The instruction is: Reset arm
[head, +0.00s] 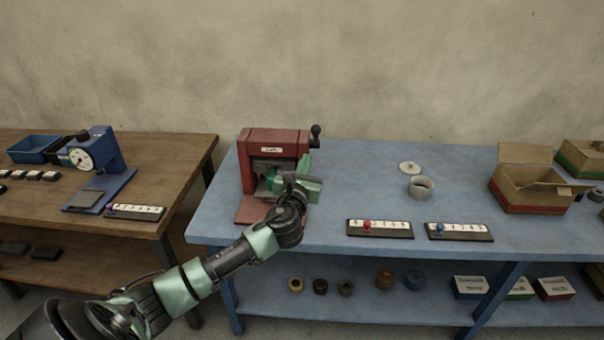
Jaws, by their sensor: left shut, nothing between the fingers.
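My left arm reaches in from the lower left over the front of the blue table (335,185). My left gripper (273,178) is shut and empty at the front opening of a red machine (274,137) with a white label and a black knob on its upper right. The arm's wrist and green gripper body hide part of the machine's opening and base plate. I cannot tell whether the fingers touch the machine. My right gripper is not in view.
On the blue table are two number strips (380,229) with a red and a blue peg, a grey ring (420,187), a white disc (409,167) and an open cardboard box (527,185). A brown table (150,228) at left holds a blue machine (102,165). A wall stands behind.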

